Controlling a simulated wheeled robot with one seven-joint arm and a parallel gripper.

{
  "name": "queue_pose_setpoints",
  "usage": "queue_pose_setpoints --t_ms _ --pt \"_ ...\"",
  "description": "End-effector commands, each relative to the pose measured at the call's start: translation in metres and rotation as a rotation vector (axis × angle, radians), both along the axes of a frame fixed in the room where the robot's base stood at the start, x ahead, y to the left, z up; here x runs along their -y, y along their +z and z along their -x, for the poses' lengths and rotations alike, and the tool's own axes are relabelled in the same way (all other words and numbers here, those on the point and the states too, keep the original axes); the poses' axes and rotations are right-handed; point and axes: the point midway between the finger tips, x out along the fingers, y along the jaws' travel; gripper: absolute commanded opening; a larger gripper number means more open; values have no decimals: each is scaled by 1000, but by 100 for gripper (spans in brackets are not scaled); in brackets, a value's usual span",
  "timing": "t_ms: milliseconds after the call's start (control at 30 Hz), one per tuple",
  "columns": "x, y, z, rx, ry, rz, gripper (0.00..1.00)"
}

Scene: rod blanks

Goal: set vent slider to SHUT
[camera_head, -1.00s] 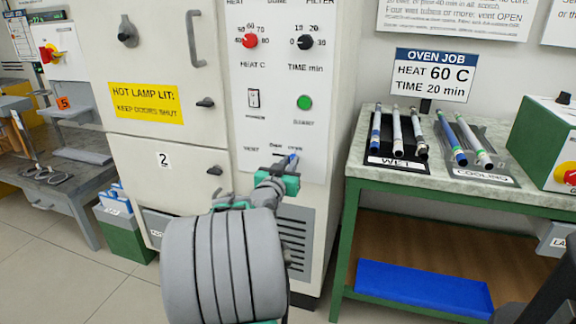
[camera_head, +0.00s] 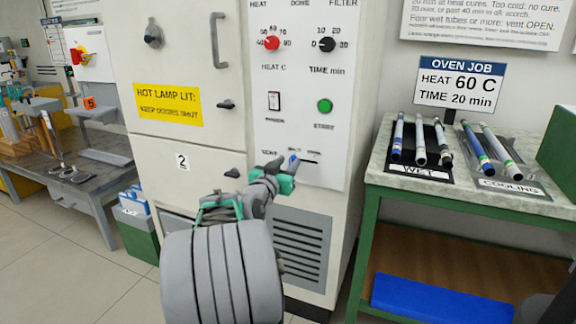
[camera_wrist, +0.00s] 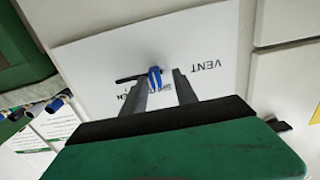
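The vent slider's blue knob (camera_head: 293,158) sits low on the white oven panel, at the left end of its dark slot (camera_head: 311,161); the slot runs on to its right. In the wrist view, turned upside down, the knob (camera_wrist: 154,78) stands between the two fingertips of my gripper (camera_wrist: 160,82). The fingers are apart, with a gap beside the knob on the right; whether the left finger touches it I cannot tell. In the head view my gripper (camera_head: 284,172) reaches up to the knob from below. The end labels are partly hidden and too small to read.
Above the slider are the power switch (camera_head: 274,101), green start button (camera_head: 324,106), and red heat dial (camera_head: 271,43). A green table (camera_head: 520,203) with wet and cooling rods stands right of the oven.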

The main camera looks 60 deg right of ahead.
Motion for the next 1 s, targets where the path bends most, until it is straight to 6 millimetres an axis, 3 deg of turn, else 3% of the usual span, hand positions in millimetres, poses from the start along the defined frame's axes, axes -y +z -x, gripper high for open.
queue_pose_setpoints --t_ms 267,700,1000 --pt "-1 0 2 -1 -4 0 36" --pt "-74 1 6 -1 0 -1 36" --pt "-78 0 7 0 -2 0 36"
